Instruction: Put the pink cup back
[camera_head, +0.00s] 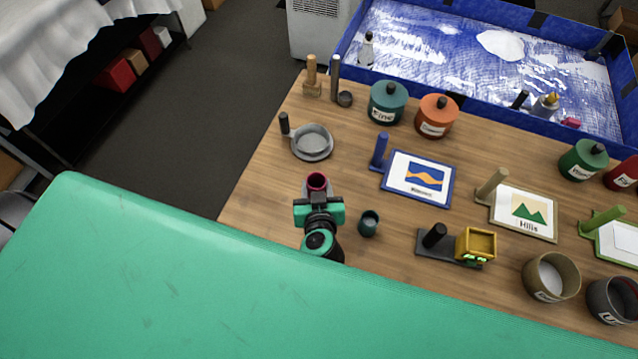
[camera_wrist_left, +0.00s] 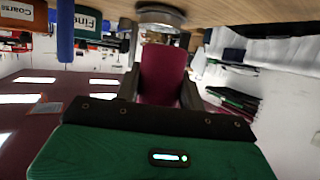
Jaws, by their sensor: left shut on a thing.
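The pink cup (camera_head: 317,181) is a dark pink, open-topped cup near the left end of the wooden table. My left gripper (camera_head: 317,190) is shut on it. In the left wrist view the cup (camera_wrist_left: 163,72) stands between the two dark fingers of the gripper (camera_wrist_left: 161,92). The cup's base and any contact with the table are hidden, so I cannot tell whether it is lifted. A small dark green cup (camera_head: 368,223) stands just right of the gripper. My right gripper does not show.
A grey round pan (camera_head: 312,142) with an upright handle lies behind the pink cup. A blue-framed picture board (camera_head: 419,205) lies to the right. A black stand with a yellow box (camera_head: 476,244) is at the front. Lidded pots (camera_head: 388,103) stand at the back, before a blue-walled tray (camera_head: 463,82).

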